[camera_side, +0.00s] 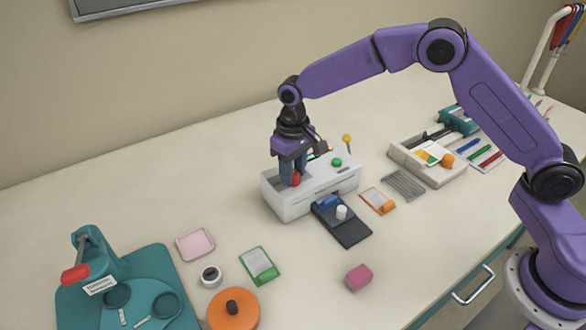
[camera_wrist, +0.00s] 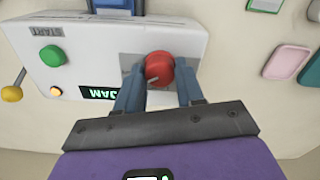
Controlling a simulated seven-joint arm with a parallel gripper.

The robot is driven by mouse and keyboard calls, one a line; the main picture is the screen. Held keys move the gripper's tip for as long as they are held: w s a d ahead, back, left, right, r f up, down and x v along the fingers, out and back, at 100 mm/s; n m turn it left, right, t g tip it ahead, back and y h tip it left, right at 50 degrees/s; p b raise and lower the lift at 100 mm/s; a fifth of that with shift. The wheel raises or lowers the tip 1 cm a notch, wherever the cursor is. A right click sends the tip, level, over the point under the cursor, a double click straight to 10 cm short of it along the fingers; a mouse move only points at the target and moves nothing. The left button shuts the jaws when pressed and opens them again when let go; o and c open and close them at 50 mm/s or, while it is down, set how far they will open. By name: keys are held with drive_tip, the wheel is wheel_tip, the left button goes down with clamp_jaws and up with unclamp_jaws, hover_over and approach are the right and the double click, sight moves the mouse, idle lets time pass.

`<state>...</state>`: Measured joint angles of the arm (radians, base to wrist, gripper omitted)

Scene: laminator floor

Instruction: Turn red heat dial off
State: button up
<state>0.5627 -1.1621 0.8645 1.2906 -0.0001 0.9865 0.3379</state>
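The red heat dial (camera_wrist: 159,68) sits on a grey patch of the white laminator (camera_wrist: 90,25), with a small pointer line across its face. In the side view the red dial (camera_side: 296,180) shows just under my gripper (camera_side: 291,168), at the laminator's (camera_side: 290,207) left end. In the wrist view my gripper's (camera_wrist: 160,80) two blue-grey fingers stand on either side of the dial, very close to its edges. I cannot tell whether both fingers touch it. The laminator also has a green START button (camera_wrist: 52,55), an orange light (camera_wrist: 56,91) and a display (camera_wrist: 98,92) reading JAM.
A yellow-knobbed lever (camera_side: 347,139) stands behind the laminator. A dark tray (camera_side: 347,231) with a white knob lies against its front. The table before the pink block (camera_side: 358,277) is clear.

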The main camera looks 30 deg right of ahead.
drive_tip(key=shift+n, duration=3.3)
drive_tip(key=o, duration=1)
drive_tip(key=shift+o, duration=0.2)
wheel_tip(320, 180, up, 18)
drive_tip(key=shift+f, duration=0.25)
